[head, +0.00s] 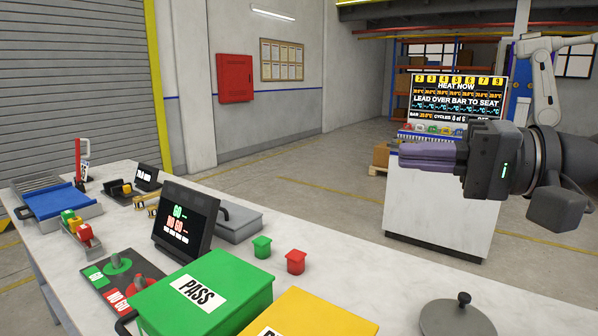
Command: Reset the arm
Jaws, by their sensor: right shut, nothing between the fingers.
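My right gripper (428,158) comes in from the right edge at mid height. Its purple fingers are together and point left, with nothing seen between them. It hangs in the air beyond the workbench, in front of the white cabinet, and touches nothing that I can see. My right forearm is cut off by the right edge. My left gripper is not in the picture.
The workbench (330,270) holds a green PASS box (235,285), a yellow box (320,315), a tilted GO/NO GO screen (186,222), small green (262,247) and red (295,262) blocks, and a round grey lid (455,320). A white cabinet (440,215) stands behind, under a display (457,98).

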